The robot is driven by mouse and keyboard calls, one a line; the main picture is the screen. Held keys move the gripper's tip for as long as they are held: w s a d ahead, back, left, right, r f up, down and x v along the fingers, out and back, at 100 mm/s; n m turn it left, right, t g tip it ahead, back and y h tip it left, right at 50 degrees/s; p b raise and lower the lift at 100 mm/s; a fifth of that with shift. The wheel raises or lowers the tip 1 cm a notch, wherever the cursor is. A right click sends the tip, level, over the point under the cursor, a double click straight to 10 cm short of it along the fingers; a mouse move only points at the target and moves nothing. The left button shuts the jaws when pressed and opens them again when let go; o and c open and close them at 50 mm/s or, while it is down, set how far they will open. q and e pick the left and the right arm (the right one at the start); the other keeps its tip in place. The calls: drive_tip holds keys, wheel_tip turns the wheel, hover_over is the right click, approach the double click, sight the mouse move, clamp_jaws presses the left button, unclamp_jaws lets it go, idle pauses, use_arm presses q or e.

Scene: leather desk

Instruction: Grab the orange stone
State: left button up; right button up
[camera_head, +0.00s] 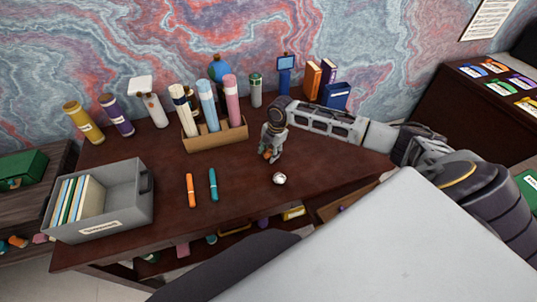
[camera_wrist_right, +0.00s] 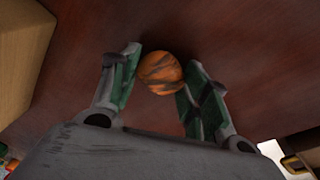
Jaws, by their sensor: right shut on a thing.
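The orange stone (camera_wrist_right: 160,72) is round with dark stripes and sits between the fingers of my right gripper (camera_wrist_right: 158,85) in the right wrist view. The gripper is shut on it, with the stone near the fingertips. In the head view my right gripper (camera_head: 268,153) points down over the dark red-brown desk (camera_head: 240,215), to the right of the centre. Only a bit of orange shows at its fingertips there. I cannot tell whether the stone touches the desk. My left gripper does not show.
A wooden holder (camera_head: 215,138) with rolled tubes stands behind and left of the gripper. An orange marker (camera_head: 191,190), a teal marker (camera_head: 213,185) and a small silvery round thing (camera_head: 279,179) lie in front. A grey bin (camera_head: 130,195) with folders stands at the left.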

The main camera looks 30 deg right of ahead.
sight(269, 151)
drive_tip(key=shift+c, duration=0.9)
drive_tip(key=shift+r, duration=0.15)
drive_tip(key=shift+r, duration=4.85)
